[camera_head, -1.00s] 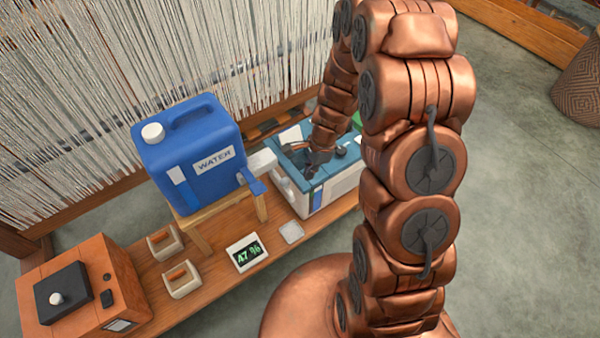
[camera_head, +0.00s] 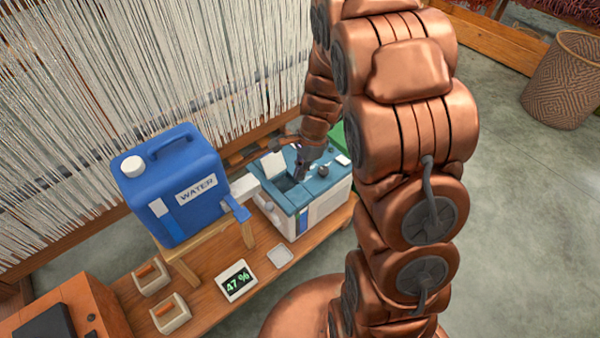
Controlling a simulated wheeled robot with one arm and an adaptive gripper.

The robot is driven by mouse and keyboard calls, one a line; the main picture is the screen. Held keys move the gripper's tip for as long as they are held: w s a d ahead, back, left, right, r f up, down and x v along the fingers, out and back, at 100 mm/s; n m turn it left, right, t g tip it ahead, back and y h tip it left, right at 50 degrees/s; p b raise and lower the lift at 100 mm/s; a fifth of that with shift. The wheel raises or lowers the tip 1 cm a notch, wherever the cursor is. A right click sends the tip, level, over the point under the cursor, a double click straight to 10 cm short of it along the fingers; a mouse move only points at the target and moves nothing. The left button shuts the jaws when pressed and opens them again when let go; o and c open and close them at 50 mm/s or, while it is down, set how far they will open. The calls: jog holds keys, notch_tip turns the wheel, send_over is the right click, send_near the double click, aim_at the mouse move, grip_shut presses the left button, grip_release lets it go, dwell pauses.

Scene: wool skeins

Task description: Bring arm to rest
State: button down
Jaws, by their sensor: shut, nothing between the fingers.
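My copper-coloured arm rises through the right middle of the head view and bends over at the top. Its far end comes down behind the near links to my gripper (camera_head: 301,166), which is small and dark. The gripper is shut and empty, pointing down at the top of the white and teal box (camera_head: 312,208). It is close over a dark opening in the teal top; I cannot tell whether it touches. The upper bend of the arm is cut off by the picture's top edge.
A blue water jug (camera_head: 172,190) stands on a wooden stand left of the box. A display (camera_head: 237,281) reading 47 % and two small holders lie on the bench (camera_head: 205,300). A loom (camera_head: 110,80) stands behind. A basket (camera_head: 563,80) is on the open floor at right.

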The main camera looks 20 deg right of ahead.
dwell(0.3)
jog(key=s+a+r+n+g+h, duration=0.1)
jog(key=s+r+n, duration=0.45)
jog(key=s, duration=0.35)
jog(key=s+a+r+n+g+h, duration=0.1)
jog(key=s+a+r+n, duration=0.1)
jog(key=s+r+n, duration=0.6)
jog(key=s+a+r+n+g+h, duration=0.15)
jog(key=s+n, duration=0.25)
jog(key=s, duration=0.7)
notch_tip(320, 180, up, 16)
jog(key=w+t+p, duration=0.1)
jog(key=p, duration=1.4)
jog(key=shift+r+t+y, duration=0.2)
jog(key=shift+t+y, duration=0.15)
jog(key=shift+w+d, duration=0.1)
